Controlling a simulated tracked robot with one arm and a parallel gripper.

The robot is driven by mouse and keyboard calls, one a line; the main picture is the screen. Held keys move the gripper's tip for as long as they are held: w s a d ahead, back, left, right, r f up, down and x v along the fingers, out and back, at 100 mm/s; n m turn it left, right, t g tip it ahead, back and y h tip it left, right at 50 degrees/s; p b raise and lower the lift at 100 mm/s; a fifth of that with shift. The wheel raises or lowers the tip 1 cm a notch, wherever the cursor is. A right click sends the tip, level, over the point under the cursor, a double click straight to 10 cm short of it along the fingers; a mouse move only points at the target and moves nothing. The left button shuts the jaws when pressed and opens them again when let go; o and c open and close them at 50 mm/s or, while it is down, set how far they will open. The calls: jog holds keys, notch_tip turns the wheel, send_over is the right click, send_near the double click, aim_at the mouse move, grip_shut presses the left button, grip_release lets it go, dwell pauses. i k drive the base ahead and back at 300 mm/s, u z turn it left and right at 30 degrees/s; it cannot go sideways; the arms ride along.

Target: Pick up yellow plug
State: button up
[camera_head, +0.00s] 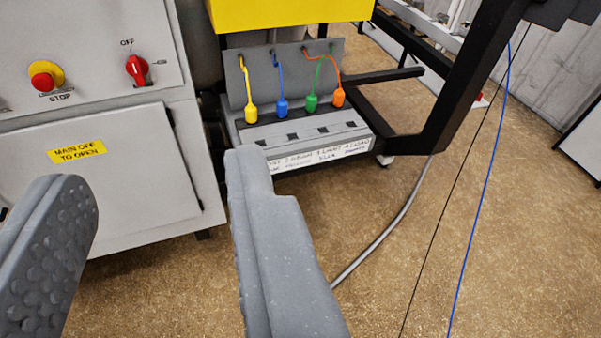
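The yellow plug (250,112) is a small yellow piece at the left end of a row of coloured plugs, hanging upright on a short yellow cable from the top of a grey panel (291,79). A grey socket block (312,129) with dark square openings lies in front of and below the plugs. My gripper (160,170) is open, with its two grey fingers wide apart and nothing between them. It is in the foreground, nearer than the plug and not touching it. The right fingertip shows just below the left end of the socket block.
Blue (282,106), green (311,102) and orange (338,97) plugs hang to the right. A grey cabinet (150,190) with a red stop button (42,80) and a red switch (136,70) stands left. A black frame post (462,85) rises right. The brown floor (520,230) is mostly open.

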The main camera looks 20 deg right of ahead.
aim_at(250, 111)
jog(key=k, duration=0.95)
jog(key=z, duration=0.3)
jog(key=i, duration=1)
jog(key=z, duration=0.05)
jog(key=k, duration=0.55)
jog(key=u, duration=0.7)
jog(key=i, duration=1.15)
jog(key=u, duration=0.2)
